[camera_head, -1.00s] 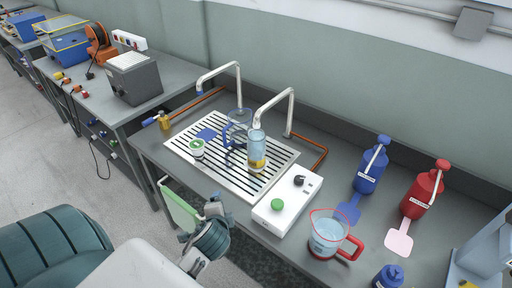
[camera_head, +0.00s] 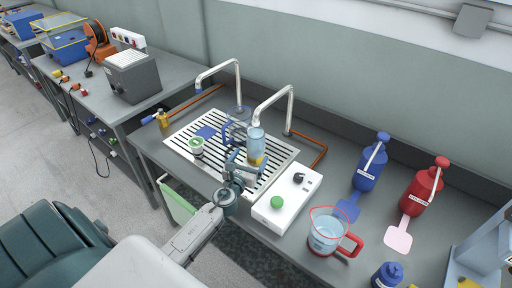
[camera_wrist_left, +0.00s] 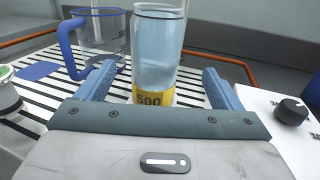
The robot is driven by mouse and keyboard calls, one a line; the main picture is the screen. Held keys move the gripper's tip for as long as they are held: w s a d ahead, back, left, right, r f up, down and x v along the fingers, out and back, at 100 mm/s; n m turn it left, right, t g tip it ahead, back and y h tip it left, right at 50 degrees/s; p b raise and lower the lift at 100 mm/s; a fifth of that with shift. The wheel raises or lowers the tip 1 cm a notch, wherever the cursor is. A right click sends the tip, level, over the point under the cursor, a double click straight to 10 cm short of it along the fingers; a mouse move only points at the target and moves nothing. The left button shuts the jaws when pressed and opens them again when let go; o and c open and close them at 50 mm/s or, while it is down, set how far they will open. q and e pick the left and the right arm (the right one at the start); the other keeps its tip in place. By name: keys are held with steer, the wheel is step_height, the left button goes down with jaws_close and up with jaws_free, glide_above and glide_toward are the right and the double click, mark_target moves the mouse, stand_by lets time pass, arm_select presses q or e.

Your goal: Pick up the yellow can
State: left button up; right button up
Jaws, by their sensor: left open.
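The yellow can (camera_head: 258,159) shows as a low yellow part marked 500 on the slotted metal drain tray (camera_head: 203,174). A tall clear, blue-tinted cylinder rises directly above it; I cannot tell whether they are one piece. In the left wrist view the yellow part (camera_wrist_left: 155,98) shows upright between the fingers, partly hidden below by the gripper body. My left gripper (camera_head: 246,165) is open, with one blue finger to each side of the can in the wrist view. I see no contact. My right gripper is not in view.
A clear jug with a blue handle (camera_wrist_left: 70,42) stands close left of the can. A small green-lidded cup (camera_head: 196,147) is farther left. A white control box (camera_head: 287,204) sits close right. Two curved taps (camera_head: 291,105) rise behind. A red-handled measuring jug (camera_head: 328,235) stands front right.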

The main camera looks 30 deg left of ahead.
mark_target(257, 140)
arm_select(q)
steer(key=x, duration=0.9)
steer(key=shift+w+a+f+b, duration=0.1)
steer(key=shift+w+a+b, duration=0.2)
steer(key=shift+a, duration=0.05)
steer(key=shift+s, duration=0.1)
steer(key=shift+c, duration=0.7)
steer(key=c, duration=1.3)
steer(key=shift+a+r, duration=0.1)
steer(key=shift+r, duration=0.2)
